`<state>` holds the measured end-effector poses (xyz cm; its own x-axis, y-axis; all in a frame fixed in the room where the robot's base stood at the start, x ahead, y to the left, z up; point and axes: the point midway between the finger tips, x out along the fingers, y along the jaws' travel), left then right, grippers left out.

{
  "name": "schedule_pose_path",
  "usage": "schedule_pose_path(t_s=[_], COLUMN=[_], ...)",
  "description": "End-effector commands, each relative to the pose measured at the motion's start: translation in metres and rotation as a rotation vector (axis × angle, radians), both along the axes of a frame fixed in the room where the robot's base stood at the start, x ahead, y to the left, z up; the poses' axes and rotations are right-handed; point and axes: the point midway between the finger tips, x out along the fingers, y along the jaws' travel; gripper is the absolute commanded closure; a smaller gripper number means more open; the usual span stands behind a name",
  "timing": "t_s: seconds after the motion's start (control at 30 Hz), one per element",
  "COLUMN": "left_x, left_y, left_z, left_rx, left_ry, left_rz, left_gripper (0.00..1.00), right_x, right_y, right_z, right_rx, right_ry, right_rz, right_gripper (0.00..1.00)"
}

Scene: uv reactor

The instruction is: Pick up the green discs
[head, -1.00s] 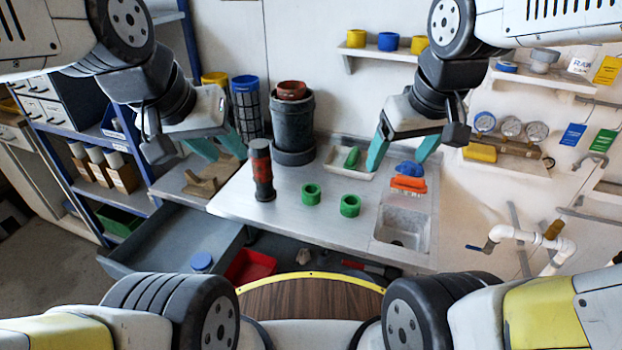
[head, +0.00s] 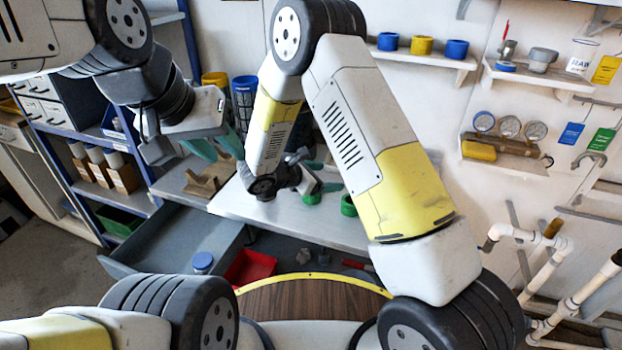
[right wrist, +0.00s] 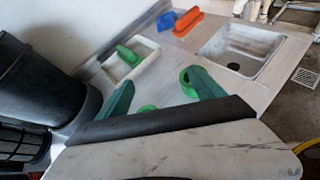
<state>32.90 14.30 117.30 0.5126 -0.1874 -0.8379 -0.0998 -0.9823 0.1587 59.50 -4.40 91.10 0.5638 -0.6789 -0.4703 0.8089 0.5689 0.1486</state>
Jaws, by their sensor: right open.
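Two green ring-shaped discs lie on the steel worktop. The left disc (head: 312,198) shows just beside my right gripper, and the right disc (head: 348,206) is partly covered by my right arm. My right gripper (head: 327,177) is open, low over the worktop. In the right wrist view one disc (right wrist: 187,78) is beside the right-hand finger, partly hidden by it. The other disc (right wrist: 147,109) is between the fingers, mostly hidden by the gripper body. Neither is held. My left gripper (head: 216,146) is open and empty over the wooden cradle at left.
In the right wrist view a white tray (right wrist: 147,48) holds a green object. A sink (right wrist: 238,48), an orange brush (right wrist: 188,22) and a dark bin (right wrist: 38,85) stand around the worktop. An open grey drawer (head: 160,240) is below left.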

Motion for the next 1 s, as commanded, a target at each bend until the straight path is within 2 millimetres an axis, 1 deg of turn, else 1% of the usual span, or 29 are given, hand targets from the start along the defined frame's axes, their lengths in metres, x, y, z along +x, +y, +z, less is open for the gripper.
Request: schedule_pose_path(t_s=[0.03, 0.1, 0.2, 0.4, 0.67, 1.0], left_x=[0.000, 0.000, 0.000, 0.000, 0.000, 0.000], left_y=[0.000, 0.000, 0.000, 0.000, 0.000, 0.000], left_z=[0.000, 0.000, 0.000, 0.000, 0.000, 0.000], left_rx=[0.000, 0.000, 0.000, 0.000, 0.000, 0.000], left_ry=[0.000, 0.000, 0.000, 0.000, 0.000, 0.000], left_rz=[0.000, 0.000, 0.000, 0.000, 0.000, 0.000], left_gripper=[0.64, 0.64, 0.64, 0.64, 0.64, 0.64], right_x=[0.003, 0.007, 0.010, 0.011, 0.014, 0.044], right_y=[0.016, 0.032, 0.045, 0.059, 0.059, 0.039], right_z=[-0.021, -0.038, -0.053, -0.067, -0.072, -0.087], right_rx=[-0.051, -0.098, -0.137, -0.173, -0.179, -0.178], right_ry=[0.018, 0.025, 0.031, 0.036, 0.038, 0.038], right_rz=[0.073, 0.150, 0.214, 0.277, 0.288, 0.284], right_gripper=[0.23, 0.23, 0.23, 0.23, 0.23, 0.23])
